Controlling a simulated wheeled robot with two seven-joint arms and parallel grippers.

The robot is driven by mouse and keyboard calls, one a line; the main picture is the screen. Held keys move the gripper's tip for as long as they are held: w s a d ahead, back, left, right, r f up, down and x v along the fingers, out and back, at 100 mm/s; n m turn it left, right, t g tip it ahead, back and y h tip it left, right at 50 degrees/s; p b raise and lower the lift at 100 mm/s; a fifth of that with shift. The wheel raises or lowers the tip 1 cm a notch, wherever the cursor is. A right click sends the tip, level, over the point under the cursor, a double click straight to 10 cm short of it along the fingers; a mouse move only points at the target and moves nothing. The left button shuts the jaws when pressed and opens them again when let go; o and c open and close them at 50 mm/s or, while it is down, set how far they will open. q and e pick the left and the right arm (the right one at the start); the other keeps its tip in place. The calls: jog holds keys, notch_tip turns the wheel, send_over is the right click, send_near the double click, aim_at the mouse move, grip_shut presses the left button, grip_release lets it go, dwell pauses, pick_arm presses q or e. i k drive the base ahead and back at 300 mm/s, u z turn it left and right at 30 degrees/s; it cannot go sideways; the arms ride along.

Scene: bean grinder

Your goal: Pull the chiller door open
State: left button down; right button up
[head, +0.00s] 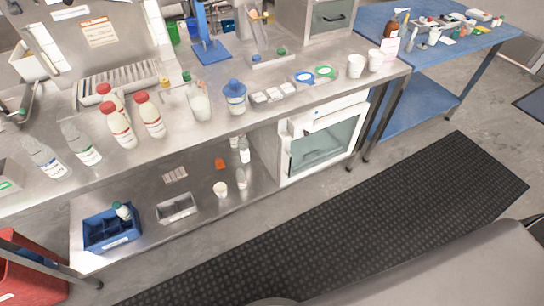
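The chiller (284,158) is a white box on the lower shelf, under the right part of the steel bench. Its front door (325,145) has a white frame and a greenish glass pane, and it faces the dark floor mat. The door looks shut, lying flush with the box as far as I can tell. A white strip with a small blue mark (318,113) runs above the glass. A handle is too small to make out. Neither of my grippers is in view.
The steel bench (215,135) holds red-capped bottles (118,131), a blue-lidded jar (235,98) and white cups (356,66). A table leg (378,118) stands just right of the chiller. The black mat (400,205) before the door is clear.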

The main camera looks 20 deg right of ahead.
aim_at(284, 177)
jog(key=z, duration=0.5)
jog(key=i, duration=0.85)
jog(key=z, duration=0.8)
